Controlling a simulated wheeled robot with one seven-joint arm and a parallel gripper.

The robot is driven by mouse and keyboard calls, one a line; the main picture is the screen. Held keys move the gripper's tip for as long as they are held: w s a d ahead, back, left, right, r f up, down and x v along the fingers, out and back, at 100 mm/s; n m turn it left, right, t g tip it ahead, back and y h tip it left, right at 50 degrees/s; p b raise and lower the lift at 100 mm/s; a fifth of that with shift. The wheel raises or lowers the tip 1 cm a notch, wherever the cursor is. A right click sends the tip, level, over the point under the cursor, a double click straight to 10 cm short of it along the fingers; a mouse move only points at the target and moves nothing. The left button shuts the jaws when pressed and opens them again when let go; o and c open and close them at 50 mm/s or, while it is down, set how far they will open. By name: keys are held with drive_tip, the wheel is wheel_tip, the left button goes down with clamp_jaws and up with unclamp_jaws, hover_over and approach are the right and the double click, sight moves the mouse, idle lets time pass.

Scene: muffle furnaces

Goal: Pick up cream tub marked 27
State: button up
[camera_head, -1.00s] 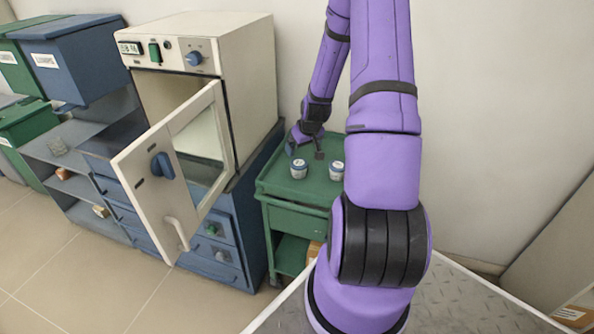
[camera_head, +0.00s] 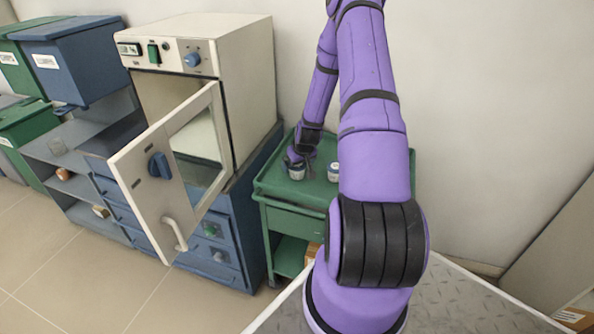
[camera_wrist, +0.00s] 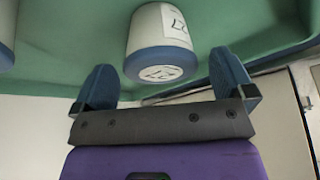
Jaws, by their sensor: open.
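A cream tub with a blue lid (camera_wrist: 162,35) shows upside down in the wrist view. Its lid and side carry labels that seem to read 27, turned over. My gripper (camera_wrist: 162,62) is open, with its two blue fingers on either side of the lid and a gap showing at each side. In the head view that tub (camera_head: 296,172) stands on the green cart, and my gripper (camera_head: 300,157) is just above it, partly hiding its top. A second similar tub (camera_head: 333,172) stands to its right, close to my arm; its number cannot be read.
The green cart top (camera_head: 275,181) has a raised rim. A cream muffle furnace (camera_head: 255,80) stands left of it on a blue cabinet, with its door (camera_head: 150,205) swung open towards the front. A wall (camera_head: 470,110) lies behind.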

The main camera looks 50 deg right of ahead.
drive_tip(key=shift+x, duration=1.5)
drive_tip(key=shift+r, duration=0.1)
drive_tip(key=c, duration=1)
drive_tip(key=shift+c, duration=0.2)
